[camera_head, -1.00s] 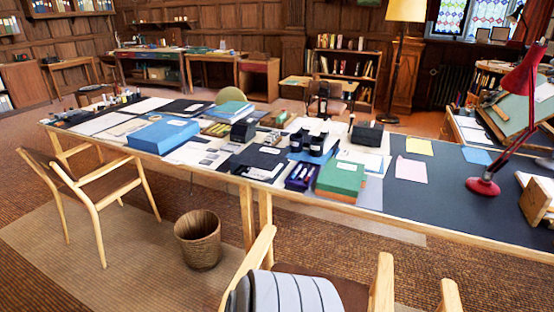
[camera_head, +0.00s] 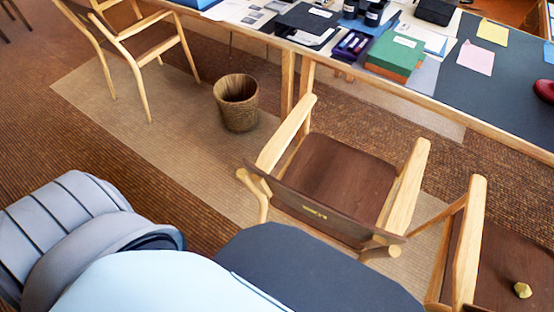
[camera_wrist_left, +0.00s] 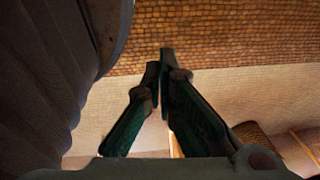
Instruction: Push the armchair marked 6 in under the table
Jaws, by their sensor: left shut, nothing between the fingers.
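A wooden armchair (camera_head: 340,175) with a brown seat stands in front of the table, its seat facing the table and its back toward me. A small pale mark (camera_head: 315,212) shows on its backrest, too small to read. The long table (camera_head: 500,105) has a dark top and pale wooden edge and legs. My left arm shows at the lower left of the head view, but its gripper does not. In the left wrist view my left gripper (camera_wrist_left: 163,62) is shut and empty, over the floor. My right gripper is not in view.
A wicker wastebasket (camera_head: 238,103) stands left of the armchair. Another armchair (camera_head: 140,45) is at the upper left. A third chair (camera_head: 470,245) stands close on the right, with a small gold object (camera_head: 523,290) on its seat.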

